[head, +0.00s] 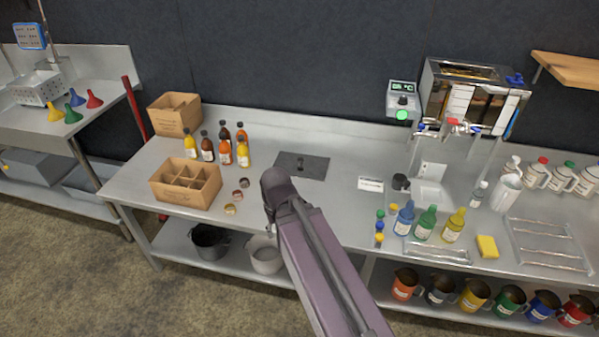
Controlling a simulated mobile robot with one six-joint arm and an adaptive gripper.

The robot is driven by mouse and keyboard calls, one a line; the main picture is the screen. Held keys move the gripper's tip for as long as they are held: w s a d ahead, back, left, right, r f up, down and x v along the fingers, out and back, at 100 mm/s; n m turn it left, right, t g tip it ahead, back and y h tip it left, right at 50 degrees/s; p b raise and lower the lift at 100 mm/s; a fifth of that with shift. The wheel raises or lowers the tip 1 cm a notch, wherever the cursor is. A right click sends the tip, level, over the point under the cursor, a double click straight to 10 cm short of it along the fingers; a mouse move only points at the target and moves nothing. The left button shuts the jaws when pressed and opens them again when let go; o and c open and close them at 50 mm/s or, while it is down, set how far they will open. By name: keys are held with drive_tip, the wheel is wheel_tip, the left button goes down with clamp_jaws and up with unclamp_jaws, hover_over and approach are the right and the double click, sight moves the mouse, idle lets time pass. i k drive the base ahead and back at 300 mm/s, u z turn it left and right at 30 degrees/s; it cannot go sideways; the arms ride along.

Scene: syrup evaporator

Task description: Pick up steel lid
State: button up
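Three small round lids lie in a row on the steel bench, just left of my arm. The grey one at the back (245,182) looks most like the steel lid. A darker brownish lid (238,195) lies in front of it, and a brass-coloured lid (230,209) is nearest the front edge. My arm reaches up from the bottom of the picture, its bent joint to the right of the lids. My gripper cannot be made out; it seems hidden behind the arm.
A divided cardboard box (186,184) stands left of the lids. Several syrup bottles (207,147) stand behind them. A dark plate (302,166) is set in the bench to the right. Coloured bottles (427,223) stand further right. Buckets (210,241) sit on the lower shelf.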

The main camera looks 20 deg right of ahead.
sight(306, 167)
drive_tip(key=k, duration=0.5)
drive_tip(key=z, duration=0.4)
drive_tip(key=i, duration=1.4)
drive_tip(key=z, duration=0.05)
